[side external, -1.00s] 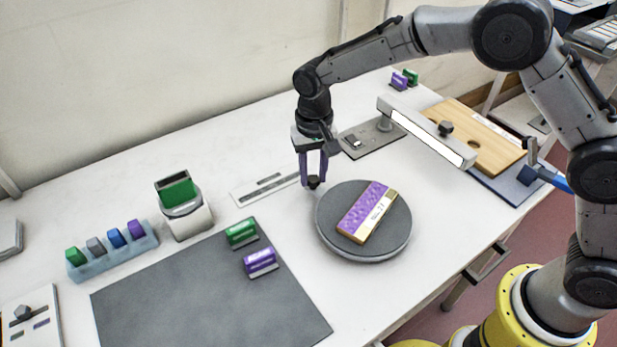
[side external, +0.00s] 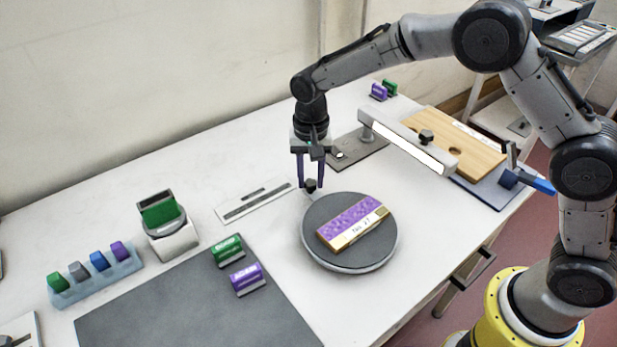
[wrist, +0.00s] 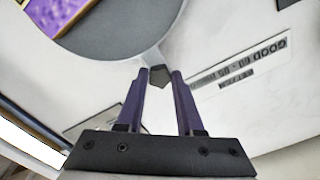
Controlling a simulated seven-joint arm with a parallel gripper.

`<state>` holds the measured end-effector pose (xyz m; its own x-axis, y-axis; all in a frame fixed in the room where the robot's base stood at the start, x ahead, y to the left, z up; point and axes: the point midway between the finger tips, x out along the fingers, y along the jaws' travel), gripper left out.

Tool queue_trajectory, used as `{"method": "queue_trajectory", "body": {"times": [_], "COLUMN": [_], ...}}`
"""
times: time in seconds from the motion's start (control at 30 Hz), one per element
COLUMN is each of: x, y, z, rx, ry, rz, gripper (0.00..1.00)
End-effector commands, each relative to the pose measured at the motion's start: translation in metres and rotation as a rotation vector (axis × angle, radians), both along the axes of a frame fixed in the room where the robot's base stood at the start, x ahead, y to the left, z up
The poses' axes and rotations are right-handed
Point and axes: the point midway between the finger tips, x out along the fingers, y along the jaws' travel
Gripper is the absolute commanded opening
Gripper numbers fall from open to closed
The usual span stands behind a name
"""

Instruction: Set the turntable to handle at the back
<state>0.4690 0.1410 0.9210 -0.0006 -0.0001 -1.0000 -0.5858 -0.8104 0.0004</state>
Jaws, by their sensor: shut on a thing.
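The round grey turntable (side external: 312,240) lies on the white table and bears a purple-topped block with a pale label side (side external: 352,222). Its short handle with a dark knob (side external: 310,186) sticks out at the back-left edge of the disc. My gripper (side external: 311,186) points down there, its purple fingers on either side of the knob and shut on it. In the wrist view the knob (wrist: 160,72) sits between the fingertips (wrist: 160,76), with the turntable (wrist: 115,35) just beyond it. Part of the knob is hidden by the fingers.
A flat printed plate (side external: 255,199) lies left of my gripper. A lamp bar (side external: 408,145) on a grey base stands to the right, before a wooden board (side external: 460,140). Green (side external: 227,248) and purple (side external: 246,278) stamps stand on the dark mat (side external: 190,305) at front left.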

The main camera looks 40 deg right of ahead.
Motion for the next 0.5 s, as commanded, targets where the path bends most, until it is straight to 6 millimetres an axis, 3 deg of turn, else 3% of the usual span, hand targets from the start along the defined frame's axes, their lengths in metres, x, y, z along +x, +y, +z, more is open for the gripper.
{"method": "queue_trajectory", "body": {"times": [0.4,0.43,0.5], "x": [0.0016,0.0017,0.0016], "y": [-0.0005,-0.0004,-0.0004], "z": [0.0028,0.0028,0.0027], "rx": [0.001,0.001,0.001], "ry": [-0.007,-0.007,-0.007], "rz": [-0.003,-0.003,-0.003], "gripper": [0.0,0.38,0.5]}}
